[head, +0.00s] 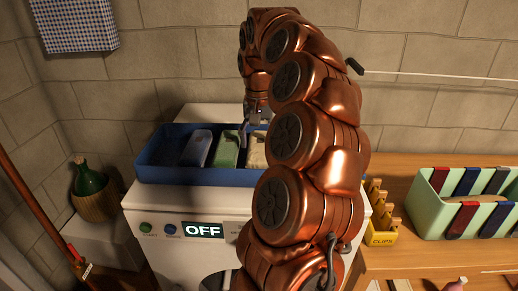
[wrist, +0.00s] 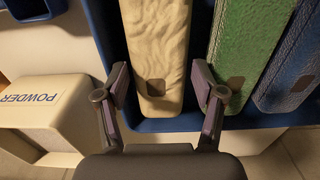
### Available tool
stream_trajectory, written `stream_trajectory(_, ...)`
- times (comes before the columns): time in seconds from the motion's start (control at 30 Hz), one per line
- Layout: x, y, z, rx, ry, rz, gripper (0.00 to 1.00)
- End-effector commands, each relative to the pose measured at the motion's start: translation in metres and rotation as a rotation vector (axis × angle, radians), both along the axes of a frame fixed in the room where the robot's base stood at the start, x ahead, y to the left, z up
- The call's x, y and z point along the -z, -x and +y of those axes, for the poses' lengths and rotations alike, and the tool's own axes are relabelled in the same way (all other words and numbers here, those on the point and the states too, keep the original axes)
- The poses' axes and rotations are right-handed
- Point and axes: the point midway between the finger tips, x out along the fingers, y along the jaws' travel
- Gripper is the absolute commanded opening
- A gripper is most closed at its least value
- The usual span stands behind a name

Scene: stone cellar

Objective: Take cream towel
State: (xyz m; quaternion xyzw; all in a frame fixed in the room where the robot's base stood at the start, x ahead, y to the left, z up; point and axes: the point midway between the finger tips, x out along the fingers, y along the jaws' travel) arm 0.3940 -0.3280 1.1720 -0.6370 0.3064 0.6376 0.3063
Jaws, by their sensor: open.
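The cream towel (wrist: 158,60) stands folded in the blue bin, between my gripper's open fingers in the wrist view. It also shows in the head view (head: 257,153), partly hidden by my arm. My gripper (wrist: 160,107) is open, with one finger on each side of the towel's near end. I cannot tell whether the fingers touch it. In the head view my gripper (head: 250,132) is small and mostly hidden over the bin.
The blue bin (head: 190,176) sits on a white machine (head: 160,215) and also holds a green towel (head: 226,152) and a blue-grey one (head: 197,149). A powder box (wrist: 42,110) stands beside the bin. A clips box (head: 383,238) and mint crate (head: 470,220) are right.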

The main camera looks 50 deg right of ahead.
Motion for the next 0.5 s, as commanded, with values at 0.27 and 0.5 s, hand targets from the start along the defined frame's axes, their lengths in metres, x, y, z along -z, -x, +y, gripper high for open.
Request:
stream_trajectory(0.27,0.0035,0.0002,0.0001,0.0,0.0,0.0,0.69)
stream_trajectory(0.5,0.0034,0.0,0.0,0.0,0.0,0.0,0.46)
